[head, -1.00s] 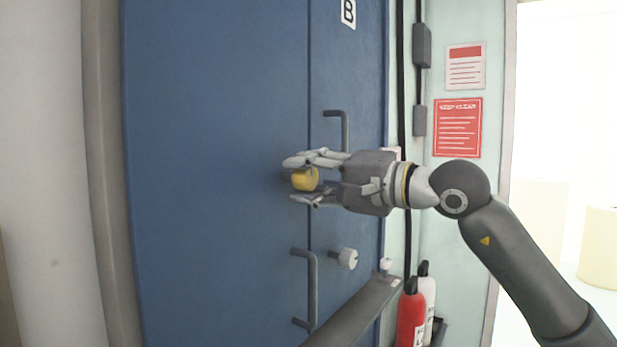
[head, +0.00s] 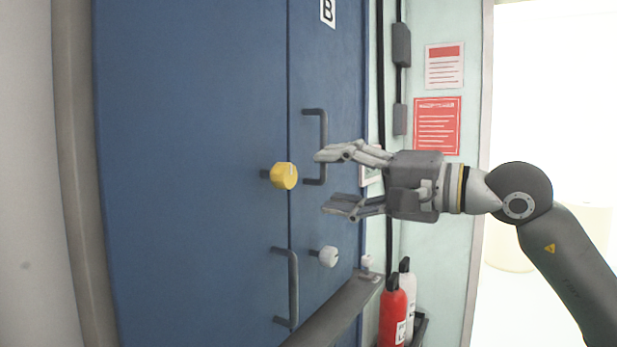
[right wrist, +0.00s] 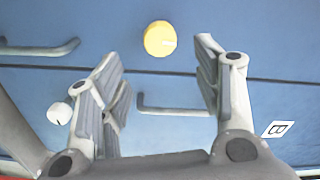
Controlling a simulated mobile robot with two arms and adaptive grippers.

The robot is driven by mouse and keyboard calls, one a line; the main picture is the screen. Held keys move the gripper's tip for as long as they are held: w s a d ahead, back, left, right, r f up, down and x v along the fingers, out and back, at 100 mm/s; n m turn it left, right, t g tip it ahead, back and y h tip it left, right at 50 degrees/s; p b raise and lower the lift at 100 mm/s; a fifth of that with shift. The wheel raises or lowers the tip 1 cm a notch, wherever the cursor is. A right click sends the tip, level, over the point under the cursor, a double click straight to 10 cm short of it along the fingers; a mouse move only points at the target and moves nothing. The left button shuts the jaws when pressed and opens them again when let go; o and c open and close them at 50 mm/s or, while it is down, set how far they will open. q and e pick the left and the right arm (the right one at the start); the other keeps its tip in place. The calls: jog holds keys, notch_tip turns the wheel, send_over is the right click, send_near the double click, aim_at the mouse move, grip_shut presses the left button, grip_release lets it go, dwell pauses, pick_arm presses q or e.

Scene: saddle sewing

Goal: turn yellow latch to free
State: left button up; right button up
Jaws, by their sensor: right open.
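The yellow latch (head: 284,176) is a round knob on the blue door, close to the vertical seam between the panels. A pale mark shows on its face in the head view. My right gripper (head: 328,182) is open and empty, to the right of the knob and apart from it. In the right wrist view the yellow latch (right wrist: 160,39) shows beyond the open fingers (right wrist: 160,75), between them but nearer the right finger. My left gripper is not in view.
Two dark handles, an upper one (head: 323,147) and a lower one (head: 293,290), stick out of the blue door (head: 190,180). A white knob (head: 328,257) sits below the gripper. Fire extinguishers (head: 393,312) stand at lower right, below red-and-white signs (head: 437,125).

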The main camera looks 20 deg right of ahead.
jog(key=shift+v, duration=1.45)
jog(key=shift+a, duration=0.1)
